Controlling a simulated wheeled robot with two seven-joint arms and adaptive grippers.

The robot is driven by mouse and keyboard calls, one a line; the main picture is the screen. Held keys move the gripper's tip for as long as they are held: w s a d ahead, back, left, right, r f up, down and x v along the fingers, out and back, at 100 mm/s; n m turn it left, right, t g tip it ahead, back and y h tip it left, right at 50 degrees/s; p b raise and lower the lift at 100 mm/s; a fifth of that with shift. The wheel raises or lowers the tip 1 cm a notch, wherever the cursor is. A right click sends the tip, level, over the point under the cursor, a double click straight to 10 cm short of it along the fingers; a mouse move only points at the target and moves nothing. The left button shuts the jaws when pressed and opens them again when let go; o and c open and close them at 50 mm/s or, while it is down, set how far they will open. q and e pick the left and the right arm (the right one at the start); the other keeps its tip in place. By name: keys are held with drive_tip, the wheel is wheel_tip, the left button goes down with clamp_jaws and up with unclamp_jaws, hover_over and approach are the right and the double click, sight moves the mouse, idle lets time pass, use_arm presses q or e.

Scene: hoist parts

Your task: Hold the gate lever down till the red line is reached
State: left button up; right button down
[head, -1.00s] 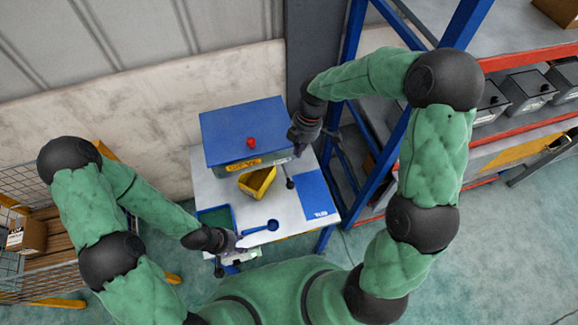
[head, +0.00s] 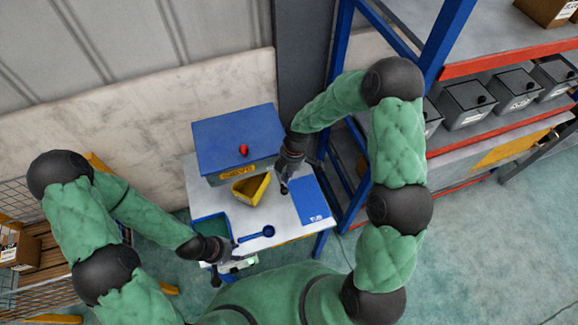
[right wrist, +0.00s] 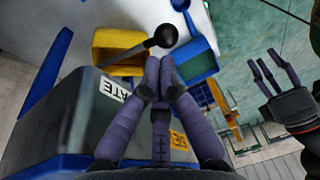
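The gate lever ends in a black ball knob (right wrist: 163,36), on a thin rod beside a white label reading "ATE" in the right wrist view. My right gripper (right wrist: 160,68) has its fingers drawn together, tips just at the knob; whether they touch it I cannot tell. In the head view this gripper (head: 286,182) is at the right front of the blue-topped box (head: 235,132). A yellow tub (head: 262,188) stands in front of the box. My left gripper (head: 217,270) is at the table's front left; its fingers look spread in the right wrist view (right wrist: 268,72). I see no red line.
A blue scoop (head: 268,231) and a blue-rimmed green tray (head: 196,238) are on the white table (head: 283,228). A blue mat (head: 309,200) lies at the right. A red knob (head: 243,150) is on the box. A blue rack post (head: 338,90) stands close behind my right arm.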

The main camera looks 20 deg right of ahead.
sight(284, 187)
drive_tip(key=shift+x, duration=1.65)
drive_tip(key=f+b, duration=0.1)
drive_tip(key=b, duration=0.1)
drive_tip(key=s+f+t+b, duration=0.1)
drive_tip(key=b, duration=0.1)
drive_tip(key=shift+f, duration=0.35)
drive_tip(key=f+b, duration=0.1)
drive_tip(key=s+f+b, duration=0.1)
drive_tip(key=f+b, duration=0.2)
drive_tip(key=f, duration=0.1)
drive_tip(key=shift+s+f+b, duration=0.25)
drive_tip(key=shift+s+b, duration=0.05)
drive_tip(key=shift+s, duration=0.1)
